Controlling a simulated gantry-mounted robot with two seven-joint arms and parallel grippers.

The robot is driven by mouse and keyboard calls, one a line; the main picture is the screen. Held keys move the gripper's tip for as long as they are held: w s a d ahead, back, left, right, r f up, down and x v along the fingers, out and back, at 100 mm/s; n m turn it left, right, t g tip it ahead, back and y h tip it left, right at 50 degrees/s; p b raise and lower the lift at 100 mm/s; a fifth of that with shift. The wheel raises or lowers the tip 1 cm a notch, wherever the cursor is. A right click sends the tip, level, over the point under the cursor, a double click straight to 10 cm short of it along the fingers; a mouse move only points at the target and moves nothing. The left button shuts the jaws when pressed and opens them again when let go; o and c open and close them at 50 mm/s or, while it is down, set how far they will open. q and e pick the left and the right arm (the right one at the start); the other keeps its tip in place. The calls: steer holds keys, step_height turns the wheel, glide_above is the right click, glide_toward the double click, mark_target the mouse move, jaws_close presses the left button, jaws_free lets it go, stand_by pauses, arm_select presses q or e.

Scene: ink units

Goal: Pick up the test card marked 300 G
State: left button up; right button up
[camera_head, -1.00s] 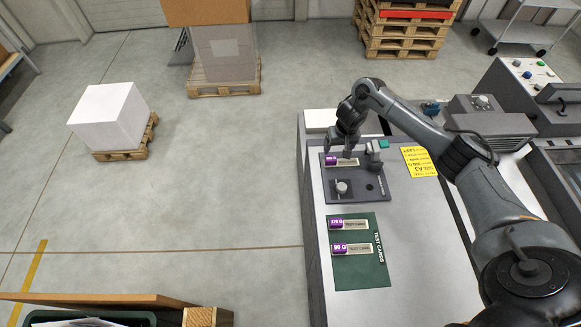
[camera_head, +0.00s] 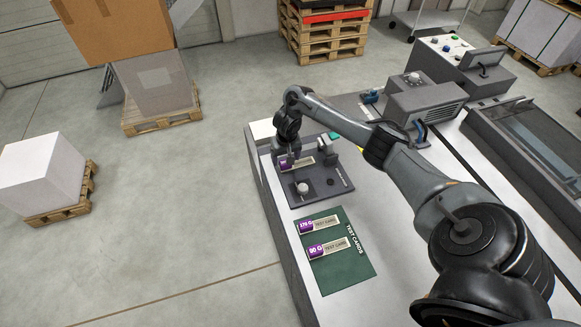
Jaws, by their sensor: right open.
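A test card (camera_head: 300,163) with a purple label at its left end lies on the dark grey fixture plate (camera_head: 325,182). My gripper hides part of its label, so its marking cannot be read now. My right gripper (camera_head: 287,160) is open, at the label end of this card; I cannot tell whether it touches it. Two more cards lie on the green test cards mat (camera_head: 345,277): one marked 170 G (camera_head: 318,223) and one marked 90 G (camera_head: 328,248). My left gripper is out of view.
The fixture has a round knob (camera_head: 302,188) in front of the card and an upright grey block (camera_head: 326,154) with a green top to its right. A grey machine unit (camera_head: 425,103) stands behind my right arm.

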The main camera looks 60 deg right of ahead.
steer(key=shift+w+d+f, duration=0.1)
steer(key=shift+f, duration=1.1)
steer(key=shift+c, duration=0.2)
steer(key=c, duration=1.1)
